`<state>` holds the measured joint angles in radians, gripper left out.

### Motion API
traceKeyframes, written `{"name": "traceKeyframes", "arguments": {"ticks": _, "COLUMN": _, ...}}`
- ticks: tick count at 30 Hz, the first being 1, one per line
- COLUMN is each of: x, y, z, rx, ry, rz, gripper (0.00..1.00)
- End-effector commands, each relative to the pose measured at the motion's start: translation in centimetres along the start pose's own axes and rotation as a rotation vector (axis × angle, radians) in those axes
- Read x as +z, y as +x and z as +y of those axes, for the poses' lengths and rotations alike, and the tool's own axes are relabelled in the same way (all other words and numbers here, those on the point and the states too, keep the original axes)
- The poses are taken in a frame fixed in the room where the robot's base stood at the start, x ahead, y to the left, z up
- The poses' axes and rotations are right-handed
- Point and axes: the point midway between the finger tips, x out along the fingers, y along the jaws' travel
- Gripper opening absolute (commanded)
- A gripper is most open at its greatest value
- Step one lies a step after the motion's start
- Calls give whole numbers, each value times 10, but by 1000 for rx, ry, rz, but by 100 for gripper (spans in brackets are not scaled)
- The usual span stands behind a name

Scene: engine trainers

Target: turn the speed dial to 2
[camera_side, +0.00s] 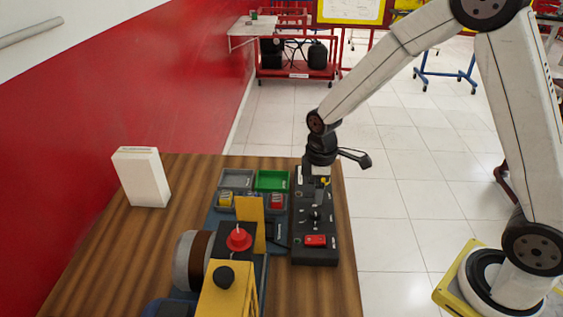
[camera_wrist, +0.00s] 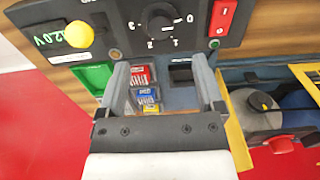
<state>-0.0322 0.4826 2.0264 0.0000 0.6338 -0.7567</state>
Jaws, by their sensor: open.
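The speed dial (camera_wrist: 159,22) is a round black knob on a black control panel (camera_wrist: 112,14), with 0, 1, 2 and 3 printed around it in the wrist view. I cannot tell which number it points to. It also shows small in the side view (camera_side: 315,216), in the middle of the panel. My gripper (camera_wrist: 160,64) is open and empty, its two grey fingers apart. In the wrist view the fingertips lie just below the dial's numbers and do not touch the dial. In the side view my gripper (camera_side: 320,168) is over the far end of the panel.
A yellow knob (camera_wrist: 79,34) and a red switch (camera_wrist: 222,17) flank the dial. Green (camera_side: 272,180) and grey bins hold small parts beside the panel. A yellow plate and a red button (camera_side: 239,239) stand left of it. A white box (camera_side: 141,177) is far left.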

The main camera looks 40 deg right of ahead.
Motion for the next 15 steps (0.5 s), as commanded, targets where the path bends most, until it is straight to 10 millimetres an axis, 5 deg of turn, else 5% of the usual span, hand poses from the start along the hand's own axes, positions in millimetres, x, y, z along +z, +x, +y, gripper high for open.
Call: {"name": "traceKeyframes", "arguments": {"ticks": 15, "x": 0, "y": 29, "z": -1, "rx": -2, "ry": 3, "rz": -1, "gripper": 86}}
